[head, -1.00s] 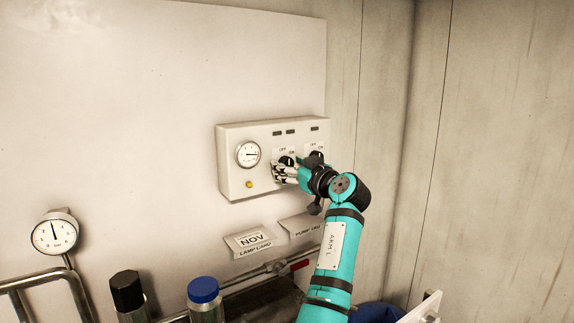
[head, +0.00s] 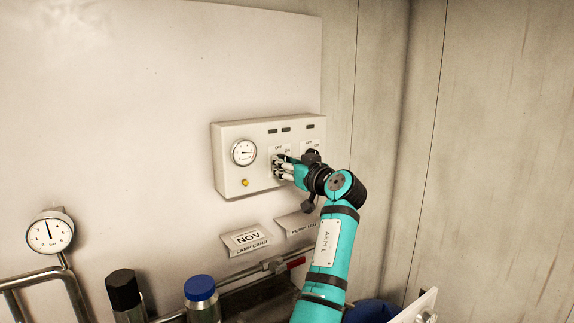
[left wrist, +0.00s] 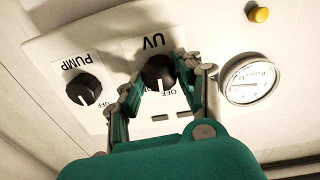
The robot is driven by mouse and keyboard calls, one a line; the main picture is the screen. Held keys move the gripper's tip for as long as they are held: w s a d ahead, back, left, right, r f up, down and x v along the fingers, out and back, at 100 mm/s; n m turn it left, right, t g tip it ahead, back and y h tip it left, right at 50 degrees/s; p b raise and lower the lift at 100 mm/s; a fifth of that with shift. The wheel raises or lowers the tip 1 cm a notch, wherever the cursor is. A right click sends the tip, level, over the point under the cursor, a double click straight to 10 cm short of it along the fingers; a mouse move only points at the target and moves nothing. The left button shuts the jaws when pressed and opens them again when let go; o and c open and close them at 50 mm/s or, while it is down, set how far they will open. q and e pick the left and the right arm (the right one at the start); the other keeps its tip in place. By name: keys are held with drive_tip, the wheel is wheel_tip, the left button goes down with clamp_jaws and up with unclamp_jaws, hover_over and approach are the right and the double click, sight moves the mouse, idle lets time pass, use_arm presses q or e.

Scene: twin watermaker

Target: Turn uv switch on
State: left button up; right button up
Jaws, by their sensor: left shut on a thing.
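The UV knob (left wrist: 157,72) is black and round with a white pointer line, on a white control box (head: 230,188). My left gripper (head: 279,167) is at the knob in the head view and covers most of it. In the left wrist view, its fingers (left wrist: 160,80) stand on both sides of the knob, shut on it. That view is upside down to the panel. The pointer runs down the picture, toward the OFF and ON lettering, which the fingers partly hide. I cannot tell exactly which mark it meets. My right gripper is not in view.
The black PUMP knob (left wrist: 83,90) is close beside the UV knob. A pressure gauge (left wrist: 248,80) and a yellow lamp (left wrist: 259,14) are on the other side. Below the box are label cards (head: 248,239), pipes and a blue-capped bottle (head: 201,290).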

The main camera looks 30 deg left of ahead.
use_arm(q)
drive_tip(key=m+p, duration=0.1)
drive_tip(key=m, duration=0.6)
drive_tip(key=m+p, duration=0.1)
drive_tip(key=m, duration=0.2)
drive_tip(key=shift+r+m+p, duration=0.25)
drive_tip(key=shift+m+p, duration=0.05)
idle(0.4)
drive_tip(key=o, duration=1.2)
drive_tip(key=shift+w+f, duration=0.1)
drive_tip(key=shift+f, duration=0.05)
drive_tip(key=shift+c, duration=0.2)
drive_tip(key=shift+g, duration=0.3)
